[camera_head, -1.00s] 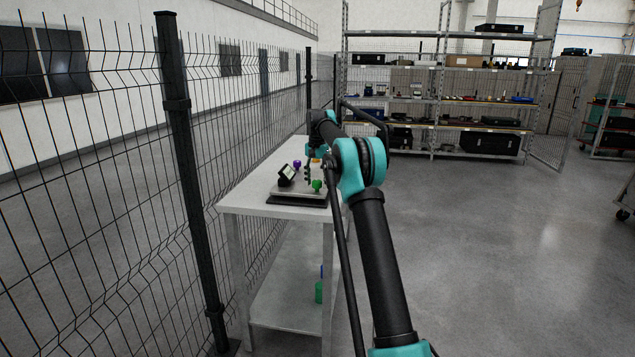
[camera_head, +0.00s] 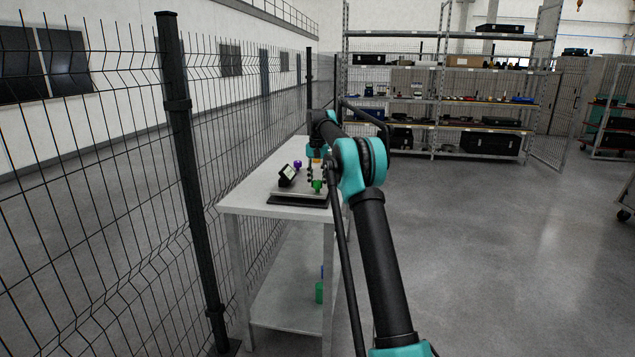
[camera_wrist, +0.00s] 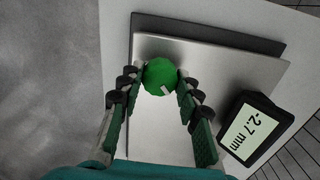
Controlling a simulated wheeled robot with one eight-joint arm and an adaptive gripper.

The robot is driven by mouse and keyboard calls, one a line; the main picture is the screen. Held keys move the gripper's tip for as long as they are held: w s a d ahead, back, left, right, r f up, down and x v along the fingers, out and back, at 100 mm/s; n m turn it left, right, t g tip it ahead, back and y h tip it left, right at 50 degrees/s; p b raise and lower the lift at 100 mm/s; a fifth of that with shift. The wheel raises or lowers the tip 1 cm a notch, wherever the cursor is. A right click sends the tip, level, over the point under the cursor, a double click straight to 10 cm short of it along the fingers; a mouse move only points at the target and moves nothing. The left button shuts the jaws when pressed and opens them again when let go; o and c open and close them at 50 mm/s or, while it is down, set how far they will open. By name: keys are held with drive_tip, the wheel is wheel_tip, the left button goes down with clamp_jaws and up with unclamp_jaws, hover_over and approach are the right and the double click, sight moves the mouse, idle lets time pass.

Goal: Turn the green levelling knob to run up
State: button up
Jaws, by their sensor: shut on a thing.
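The green levelling knob (camera_wrist: 160,77) has a faceted round top with a white mark pointing to the lower right in the wrist view. It stands near the edge of a metal plate (camera_wrist: 215,75), and the head view shows it at the plate's near right (camera_head: 317,185). My gripper (camera_wrist: 155,82) has its two fingertips against opposite sides of the knob and is shut on it. A small black display (camera_wrist: 254,128) beside the plate reads -2.7 mm in the wrist view. It also shows in the head view (camera_head: 287,175).
A purple knob (camera_head: 297,164) and an orange part (camera_head: 316,161) stand farther back on the plate. The plate's dark base rests on a pale table (camera_head: 245,198). A mesh fence (camera_head: 110,200) runs along the left. Shelves stand behind; the floor to the right is open.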

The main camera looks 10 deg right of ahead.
sight(318, 181)
drive_tip(key=n, duration=0.4)
drive_tip(key=shift+n, duration=2.8)
drive_tip(key=o, duration=1.2)
drive_tip(key=shift+c, duration=0.2)
drive_tip(key=shift+r, duration=0.1)
wheel_tip(318, 181, up, 7)
drive_tip(key=shift+r, duration=0.15)
